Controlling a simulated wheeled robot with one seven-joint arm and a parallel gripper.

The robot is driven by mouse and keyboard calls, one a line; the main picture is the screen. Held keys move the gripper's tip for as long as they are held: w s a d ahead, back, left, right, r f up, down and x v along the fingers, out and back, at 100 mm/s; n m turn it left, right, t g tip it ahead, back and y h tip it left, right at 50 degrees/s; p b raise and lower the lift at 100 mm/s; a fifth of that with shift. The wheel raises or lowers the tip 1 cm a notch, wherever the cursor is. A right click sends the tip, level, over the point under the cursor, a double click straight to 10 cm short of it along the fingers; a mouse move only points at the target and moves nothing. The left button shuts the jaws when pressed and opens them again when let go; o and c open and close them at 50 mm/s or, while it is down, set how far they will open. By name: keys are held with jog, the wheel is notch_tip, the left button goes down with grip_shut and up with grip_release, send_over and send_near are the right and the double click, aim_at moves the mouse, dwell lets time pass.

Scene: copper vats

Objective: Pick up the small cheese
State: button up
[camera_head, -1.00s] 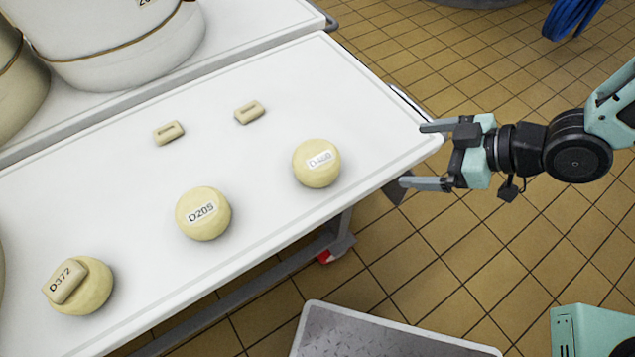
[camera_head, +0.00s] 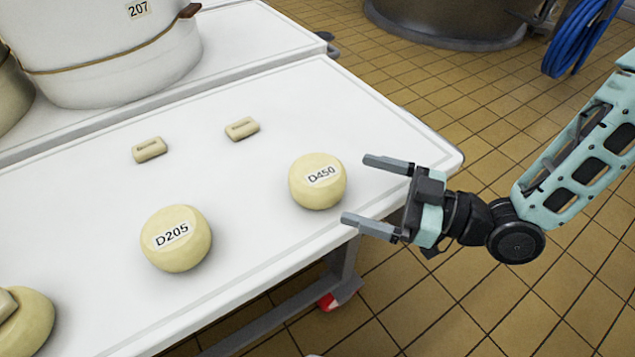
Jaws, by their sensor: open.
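Two small cheese blocks lie on the white table (camera_head: 90,215), one at the back left (camera_head: 150,149) and one at the back middle (camera_head: 242,128). A round cheese labelled D450 (camera_head: 317,182) sits near the right end. A round cheese labelled D205 (camera_head: 176,238) sits left of it. At the lower left edge, another round cheese (camera_head: 28,325) is partly cut off, with a small block (camera_head: 7,304) on top of it. My gripper (camera_head: 366,191) is open and empty, its fingers pointing left, just right of the D450 cheese and apart from it.
A blue hose (camera_head: 578,38) and a dark vat base (camera_head: 450,25) are at the back right. Tiled floor (camera_head: 480,105) lies beyond the table's right end.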

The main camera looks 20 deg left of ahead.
aim_at(322, 176)
jog(key=a, duration=0.2)
jog(key=shift+w+a, duration=0.1)
jog(key=shift+a, duration=0.3)
jog(key=a, duration=0.1)
jog(key=a+b, duration=0.2)
jog(key=a, duration=0.1)
jog(key=shift+w+f, duration=0.35)
jog(key=shift+w, duration=0.05)
jog(key=shift+a+r, duration=0.1)
jog(key=shift+a, duration=0.5)
jog(key=c, duration=1.1)
